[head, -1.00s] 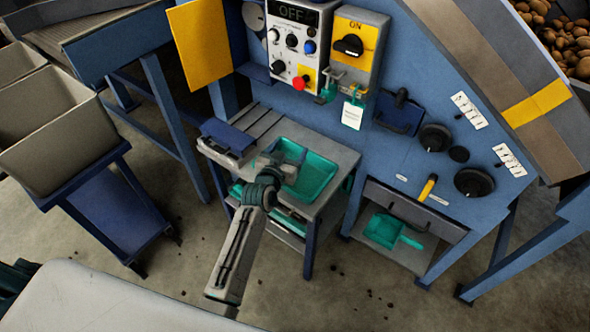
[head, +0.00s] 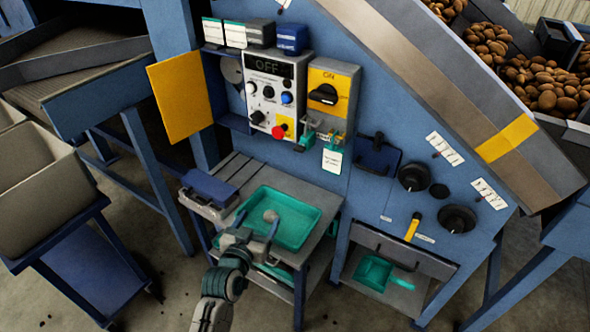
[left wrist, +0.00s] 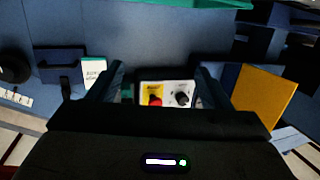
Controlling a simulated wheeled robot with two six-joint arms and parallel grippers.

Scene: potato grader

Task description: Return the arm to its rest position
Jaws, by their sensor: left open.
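My left gripper (head: 256,223) is open and empty, with its two fingers apart over the near left edge of the green tray (head: 303,240). The left arm comes up from the bottom of the head view. A small grey round object (head: 270,216) shows in the tray beyond the fingers; I cannot tell what it is. In the left wrist view the open fingers (left wrist: 158,72) hold nothing, and the control panel (left wrist: 168,92) with its red button shows upside down between them. My right gripper is in neither view.
The control box (head: 270,95) reads OFF, beside a yellow ON switch plate (head: 330,92). A blue-lidded box (head: 208,188) stands left of the tray. A yellow panel (head: 182,97) juts out at left. A lower shelf holds a green scoop (head: 373,273). Open floor lies at bottom left.

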